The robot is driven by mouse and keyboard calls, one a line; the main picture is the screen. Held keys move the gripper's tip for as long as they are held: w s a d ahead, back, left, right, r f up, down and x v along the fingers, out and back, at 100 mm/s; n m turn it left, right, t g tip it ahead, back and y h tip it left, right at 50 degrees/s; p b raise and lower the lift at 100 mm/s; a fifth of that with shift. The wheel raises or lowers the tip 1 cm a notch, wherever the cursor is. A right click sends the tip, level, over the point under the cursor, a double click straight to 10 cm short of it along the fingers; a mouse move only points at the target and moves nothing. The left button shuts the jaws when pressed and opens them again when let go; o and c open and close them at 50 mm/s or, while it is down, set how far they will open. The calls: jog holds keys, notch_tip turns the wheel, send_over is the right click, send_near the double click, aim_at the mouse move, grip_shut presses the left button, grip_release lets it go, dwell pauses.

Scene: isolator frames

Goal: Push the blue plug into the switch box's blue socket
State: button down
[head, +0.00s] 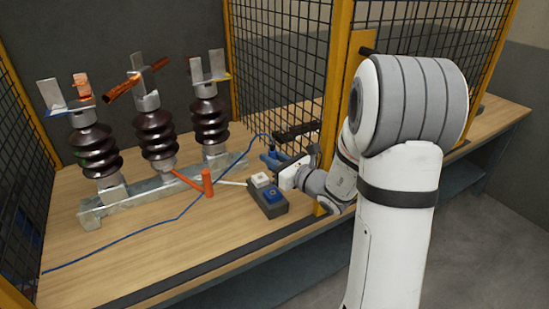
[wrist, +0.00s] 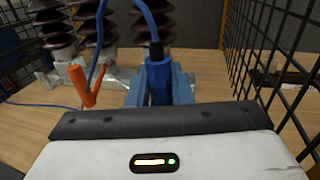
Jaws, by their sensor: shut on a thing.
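The blue plug (wrist: 158,82) stands upright between the blue fingers of my gripper (wrist: 160,95) in the wrist view, its blue cable leaving from the top. My gripper (head: 272,160) is shut on the plug and also shows in the head view, where the plug is small and hard to separate from the fingers. The dark grey switch box (head: 272,210) lies on the bench, with a blue socket (head: 272,194) at its near end and a white socket (head: 261,179) at its far end. My gripper is above and behind the box, apart from it. The plug's lower end is hidden.
Three brown ribbed insulators (head: 155,135) stand on a grey metal rail (head: 120,206) at the left. An orange lever (head: 207,183) stands beside the box. Yellow-framed black mesh (head: 280,50) encloses the bench. The blue cable (head: 150,232) trails over the wooden bench top (head: 160,260), whose front is clear.

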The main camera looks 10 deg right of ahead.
jog(key=shift+s+f+b, duration=0.1)
jog(key=shift+f+b, duration=2.4)
jog(key=shift+f, duration=0.4)
jog(key=shift+b, duration=0.4)
jog(key=shift+f, duration=0.1)
jog(key=shift+f+b, duration=0.35)
jog(key=shift+b, duration=0.1)
jog(key=shift+f+b, duration=1)
jog(key=shift+f, duration=0.05)
jog(key=c, duration=1.2)
grip_release()
jog(key=shift+r, duration=0.1)
jog(key=shift+r, duration=0.1)
notch_tip(320, 180, up, 10)
jog(key=p, duration=0.3)
